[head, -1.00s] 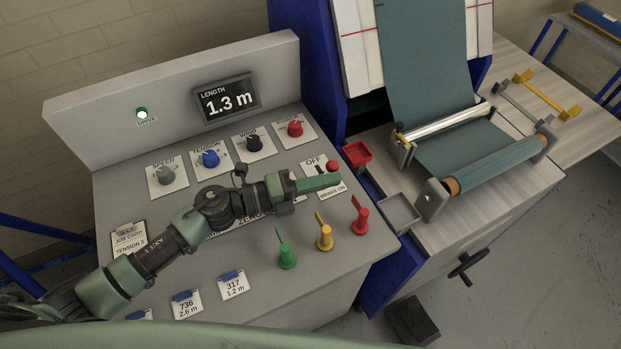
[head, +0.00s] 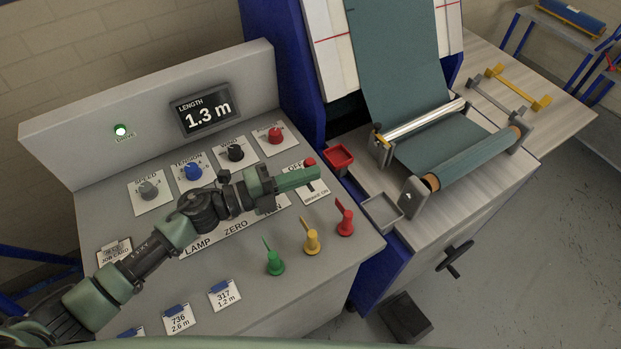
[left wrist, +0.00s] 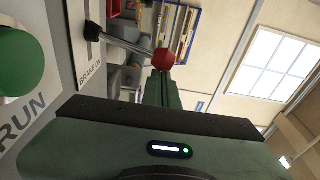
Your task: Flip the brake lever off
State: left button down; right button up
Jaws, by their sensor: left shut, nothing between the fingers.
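The brake lever has a red ball knob (head: 309,162) and stands on a white plate (head: 317,196) at the right of the console, between its OFF and BRAKE-ON markings. The knob appears beside the OFF marking. My left gripper (head: 318,174) is shut and empty, its green fingers just in front of the knob and over the plate. In the left wrist view the grey lever shaft (left wrist: 128,45) runs from its slot to the red knob just past my fingertips (left wrist: 162,82). Whether they touch is unclear. My right gripper is not in view.
A red tray (head: 339,157) and a grey tray (head: 382,211) are to the right. A large green button (left wrist: 18,62) is close in the left wrist view.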

pick_arm(q)
jog(key=w+a+n, duration=0.1)
jog(key=n, duration=0.1)
jog(key=w+a+r+n, duration=0.1)
jog(key=shift+w+n+t, duration=0.3)
jog(key=shift+w+n, duration=0.05)
jog(key=shift+n, duration=0.05)
jog(key=shift+w+a+f+n+h, duration=0.15)
jog(key=shift+w+a+n, duration=0.25)
jog(key=shift+w+n, duration=0.45)
jog(key=shift+w+a+n+h, duration=0.15)
jog(key=shift+w+a+n, duration=0.3)
jog(key=shift+n, duration=0.7)
jog(key=shift+t, duration=0.4)
jog(key=shift+a, duration=0.15)
